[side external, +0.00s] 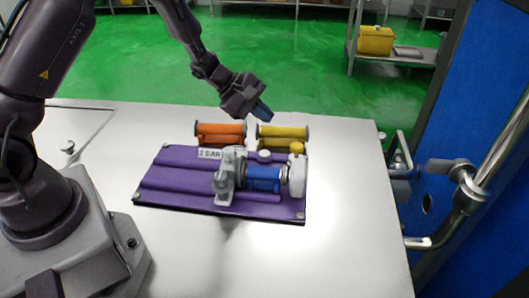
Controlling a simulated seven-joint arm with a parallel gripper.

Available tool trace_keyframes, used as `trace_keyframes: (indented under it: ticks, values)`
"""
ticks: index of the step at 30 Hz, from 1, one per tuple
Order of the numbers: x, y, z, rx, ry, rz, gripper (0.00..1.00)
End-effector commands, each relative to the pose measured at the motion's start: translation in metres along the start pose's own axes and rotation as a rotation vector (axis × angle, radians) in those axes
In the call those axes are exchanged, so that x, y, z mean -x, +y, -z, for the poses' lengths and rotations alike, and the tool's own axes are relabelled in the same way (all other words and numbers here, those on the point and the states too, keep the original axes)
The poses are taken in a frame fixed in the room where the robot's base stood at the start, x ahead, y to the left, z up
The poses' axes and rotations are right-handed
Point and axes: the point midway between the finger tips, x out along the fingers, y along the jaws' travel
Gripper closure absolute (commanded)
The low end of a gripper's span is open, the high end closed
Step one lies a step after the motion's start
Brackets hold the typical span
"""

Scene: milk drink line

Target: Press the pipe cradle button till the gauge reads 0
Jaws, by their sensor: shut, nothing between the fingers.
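The purple pipe cradle (165,178) lies on the white table. A grey fitting (226,178) and a blue pipe section (264,179) sit across it, with a pale round end piece (297,181) at the right. A small white sign (209,154) at the cradle's back edge appears to read "2 BAR". A pale round cap (264,155) and a yellow knob (297,148) stand near the back right; I cannot tell which is the button. My gripper (265,113) is shut and empty, in the air above and behind the cradle, touching nothing.
An orange spool-shaped piece (220,134) and a yellow one (283,136) stand behind the cradle, below my gripper. A metal pipe handle (470,190) on a blue panel is beyond the table's right edge. The table's front is clear.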

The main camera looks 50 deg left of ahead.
Motion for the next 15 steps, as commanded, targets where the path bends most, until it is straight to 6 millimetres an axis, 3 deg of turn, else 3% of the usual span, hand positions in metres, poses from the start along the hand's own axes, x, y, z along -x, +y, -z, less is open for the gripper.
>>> trace_keyframes:
  ticks: [15]
  values:
    - [-0.047,-0.034,0.034,0.001,0.000,0.002,1.00]
